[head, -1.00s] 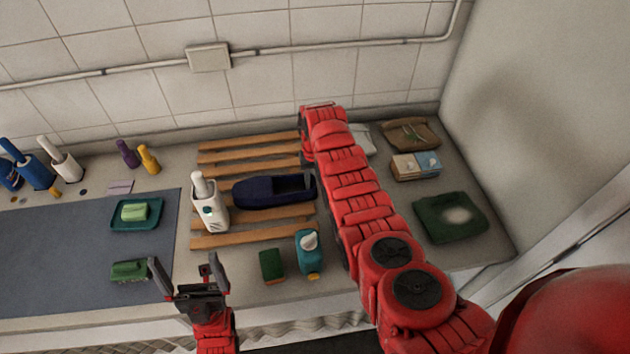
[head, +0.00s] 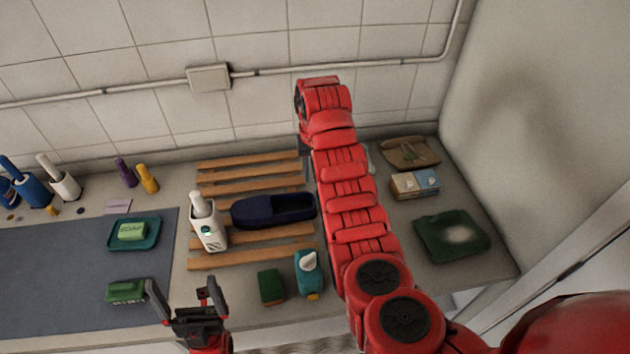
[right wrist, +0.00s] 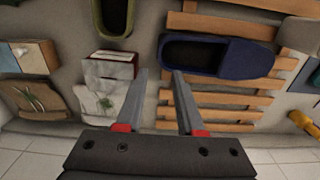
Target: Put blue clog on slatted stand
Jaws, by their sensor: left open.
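The blue clog (head: 273,211) lies flat across the slats of the wooden slatted stand (head: 250,260), toe to the left and open heel at the stand's right edge. It also shows in the right wrist view (right wrist: 235,58) with slats under it. My right gripper (right wrist: 160,78) is open, with nothing between its fingers, and apart from the clog. In the head view my right arm hides it. My left gripper (head: 184,290) is open and empty near the counter's front edge, left of the sponge.
A white bottle-like holder (head: 209,230) stands at the stand's left end, by the clog's toe. A green clog (right wrist: 113,18) and white box (right wrist: 108,80) lie beside the stand.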

